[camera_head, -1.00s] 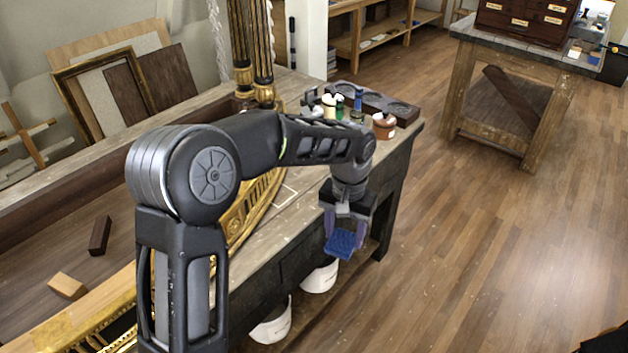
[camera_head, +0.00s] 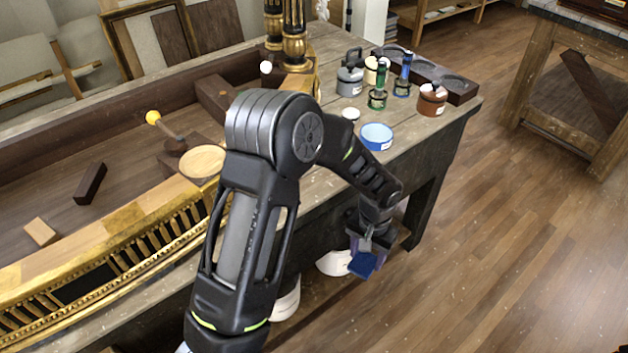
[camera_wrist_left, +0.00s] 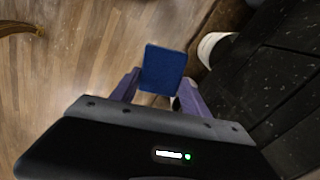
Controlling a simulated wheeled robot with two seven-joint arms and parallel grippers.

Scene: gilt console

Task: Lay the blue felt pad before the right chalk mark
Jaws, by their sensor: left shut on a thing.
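The blue felt pad (camera_head: 362,264) is a small flat square. My left gripper (camera_head: 367,249) is shut on it and holds it tilted, out in front of the bench's front edge and apart from the benchtop. In the left wrist view the pad (camera_wrist_left: 163,69) sits between the two purple fingers of the gripper (camera_wrist_left: 160,88), with the floor beyond it. I cannot make out a chalk mark in either view now; my left arm covers part of the benchtop. My right gripper is not in view.
A gilt curved rail (camera_head: 120,255) runs along the left. White buckets (camera_head: 333,263) stand below.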

